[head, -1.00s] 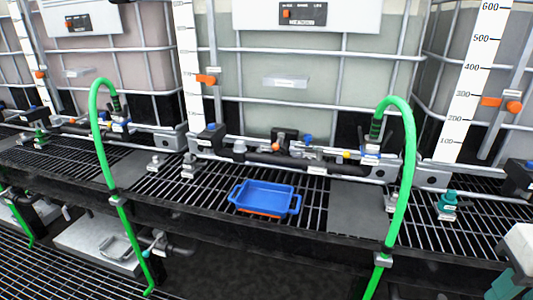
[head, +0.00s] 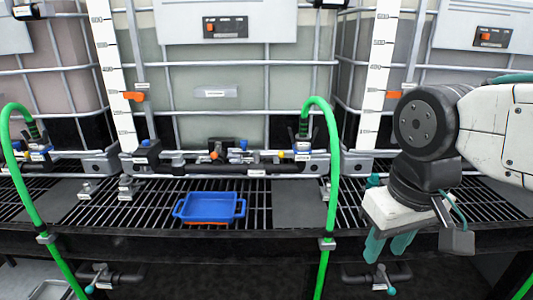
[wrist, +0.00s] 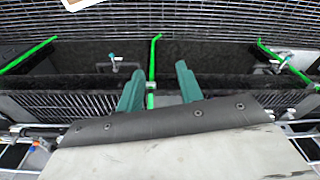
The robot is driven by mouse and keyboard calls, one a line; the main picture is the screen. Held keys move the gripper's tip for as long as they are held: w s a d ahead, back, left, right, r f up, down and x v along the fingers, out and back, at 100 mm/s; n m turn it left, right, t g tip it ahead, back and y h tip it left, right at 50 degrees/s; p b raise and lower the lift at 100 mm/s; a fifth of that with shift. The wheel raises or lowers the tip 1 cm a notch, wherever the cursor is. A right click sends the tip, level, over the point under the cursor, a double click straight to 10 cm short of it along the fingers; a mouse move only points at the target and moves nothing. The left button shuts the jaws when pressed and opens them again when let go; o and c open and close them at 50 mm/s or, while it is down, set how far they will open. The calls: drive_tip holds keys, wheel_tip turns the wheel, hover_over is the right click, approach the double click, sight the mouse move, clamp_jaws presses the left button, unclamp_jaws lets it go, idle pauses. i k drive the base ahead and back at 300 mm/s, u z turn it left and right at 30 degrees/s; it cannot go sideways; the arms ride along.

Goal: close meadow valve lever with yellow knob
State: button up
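A small yellow knob (head: 281,154) shows on the pipe manifold (head: 228,158) below the middle tote, just left of the right green hose's upper end. Its lever is too small to make out clearly, and I cannot read which label says meadow. My gripper (head: 388,245) has teal fingers that point down, in front of the rack's front edge, to the right of and nearer than the yellow knob. The wrist view shows the two fingers (wrist: 160,88) apart with nothing held between them. The yellow knob cannot be picked out in the wrist view.
A blue tray (head: 209,208) sits on the grating before the manifold. A green hose (head: 332,180) arches between the knob and my gripper. Another green hose (head: 30,195) stands at the left. A dark flat plate (head: 298,203) lies right of the tray. Lower valves (head: 380,280) show beneath the rack.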

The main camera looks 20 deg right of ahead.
sight(255, 154)
drive_tip(key=z, duration=0.05)
drive_tip(key=i, duration=1.15)
drive_tip(key=z, duration=0.05)
